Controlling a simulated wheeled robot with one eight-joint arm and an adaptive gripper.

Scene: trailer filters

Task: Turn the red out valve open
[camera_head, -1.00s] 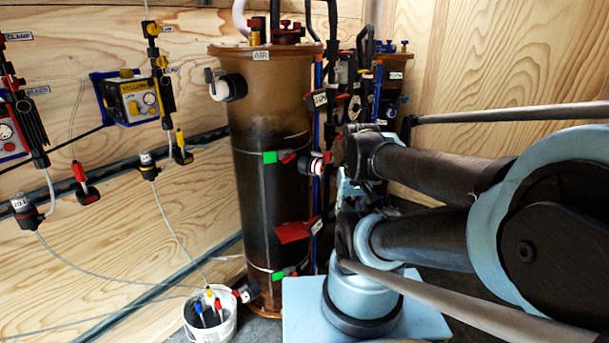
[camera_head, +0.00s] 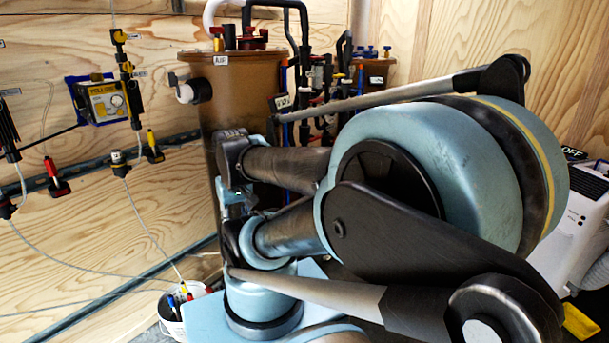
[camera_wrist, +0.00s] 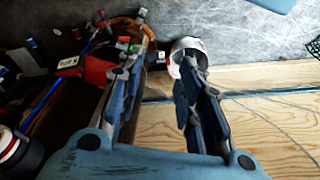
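My gripper (camera_wrist: 161,62) is open and empty in the wrist view, its two fingers apart. A red plate-like part (camera_wrist: 97,71) lies just left of the left finger, beside a small white label (camera_wrist: 68,62) too small to read. I cannot tell whether this is the red out valve. A valve end with a white and red ring (camera_wrist: 8,146) shows at the left edge. In the head view the tall brown filter (camera_head: 238,85) stands behind my arm, which hides its lower part, the red parts there and my gripper.
A white bucket (camera_wrist: 190,46) is close by the right fingertip; it also shows in the head view (camera_head: 168,322). Black pipes (camera_head: 304,30) and a second brown filter (camera_head: 375,75) stand behind my arm. A white machine (camera_head: 585,215) stands at right. Thin hoses cross the left wall.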

